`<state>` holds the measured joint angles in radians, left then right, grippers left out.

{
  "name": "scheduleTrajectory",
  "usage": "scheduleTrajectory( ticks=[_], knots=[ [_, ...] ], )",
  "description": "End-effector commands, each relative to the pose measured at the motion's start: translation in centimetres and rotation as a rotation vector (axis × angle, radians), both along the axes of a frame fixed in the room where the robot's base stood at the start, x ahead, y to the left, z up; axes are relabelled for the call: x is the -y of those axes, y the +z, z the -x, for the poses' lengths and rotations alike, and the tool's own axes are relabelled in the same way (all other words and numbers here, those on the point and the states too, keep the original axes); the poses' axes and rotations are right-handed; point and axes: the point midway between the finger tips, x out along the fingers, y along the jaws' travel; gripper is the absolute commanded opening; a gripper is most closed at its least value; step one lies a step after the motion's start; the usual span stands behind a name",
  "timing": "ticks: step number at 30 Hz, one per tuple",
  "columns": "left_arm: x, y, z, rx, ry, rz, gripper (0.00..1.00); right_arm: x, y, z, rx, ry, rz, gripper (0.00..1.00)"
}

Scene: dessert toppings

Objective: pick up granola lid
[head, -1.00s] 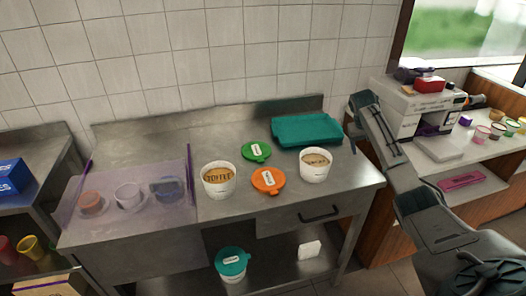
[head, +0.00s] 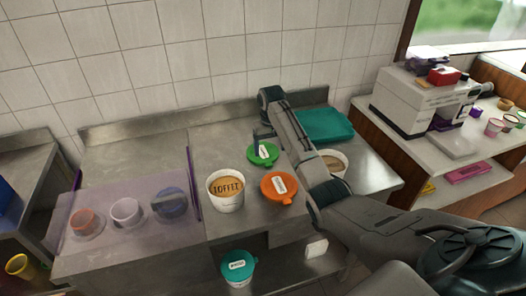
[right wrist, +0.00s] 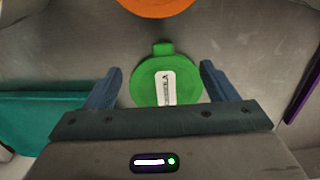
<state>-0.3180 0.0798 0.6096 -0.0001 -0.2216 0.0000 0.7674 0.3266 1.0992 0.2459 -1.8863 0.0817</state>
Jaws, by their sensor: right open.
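A green lid (head: 263,154) with a white label lies flat on the steel counter; the label is too small to read. In the right wrist view the green lid (right wrist: 143,88) lies between the two blue fingers, its tab pointing away from the palm. My right gripper (head: 262,137) is open at this lid, with nothing clasped. An orange lid (head: 284,188) lies just in front of it, also with an unreadable label. A white tub (head: 226,190) marked TOFFEE stands at left. Another open tub (head: 334,162) is partly hidden behind my right arm. My left gripper is out of view.
A teal tray (head: 325,125) sits at the back right of the counter. A clear purple-edged cover (head: 130,215) encloses small cups at left. A teal-lidded tub (head: 238,268) stands on the lower shelf. A coffee machine (head: 415,100) stands farther right.

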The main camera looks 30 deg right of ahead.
Motion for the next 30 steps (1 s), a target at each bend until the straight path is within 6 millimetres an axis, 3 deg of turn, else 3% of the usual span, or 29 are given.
scheduleTrajectory(
  ticks=[4,10,13,23,30],
  knots=[
    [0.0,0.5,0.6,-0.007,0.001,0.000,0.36,-0.1,-0.9,0.0,0.000,0.000,0.000,0.79],
    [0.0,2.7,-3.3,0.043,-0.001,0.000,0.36,-0.4,-3.5,-0.1,-0.004,-0.001,-0.001,0.79],
    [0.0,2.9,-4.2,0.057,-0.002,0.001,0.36,-0.4,-5.0,-0.1,-0.001,-0.001,0.000,0.79],
    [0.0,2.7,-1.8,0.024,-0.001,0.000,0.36,-0.3,-5.9,-0.2,0.002,0.000,0.001,0.79],
    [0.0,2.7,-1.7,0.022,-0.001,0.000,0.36,-0.3,-5.9,-0.2,0.002,0.000,0.001,0.32]
  ],
)
